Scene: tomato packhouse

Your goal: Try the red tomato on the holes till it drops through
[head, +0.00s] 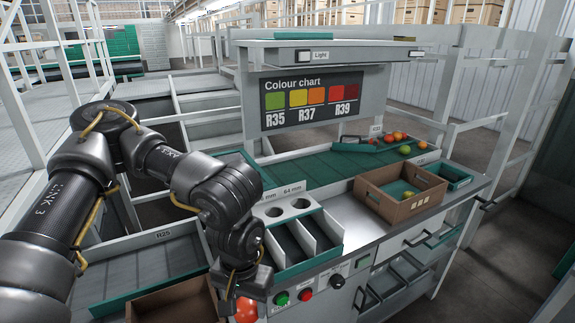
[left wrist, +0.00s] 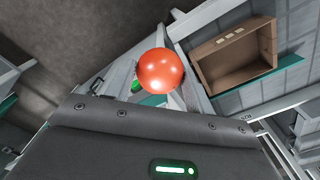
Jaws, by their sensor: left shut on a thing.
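The red tomato (head: 246,311) is at the bottom of the head view, partly hidden by my left gripper (head: 240,292). My left gripper is shut on it. The sizing plate (head: 290,210) has two round holes, one left and one right, above sloping chutes (head: 304,238). A label by the right hole reads 64 mm; the left label is partly hidden by my arm. The tomato is in front of and below the plate, apart from the holes. My right gripper is out of view.
A cardboard box (head: 378,203) with a few tomatoes stands on the bench to the right. Another cardboard box (head: 170,304) is at the lower left. Buttons and a knob (head: 336,281) line the front panel. Several tomatoes lie at the back right, near the colour chart (head: 312,101).

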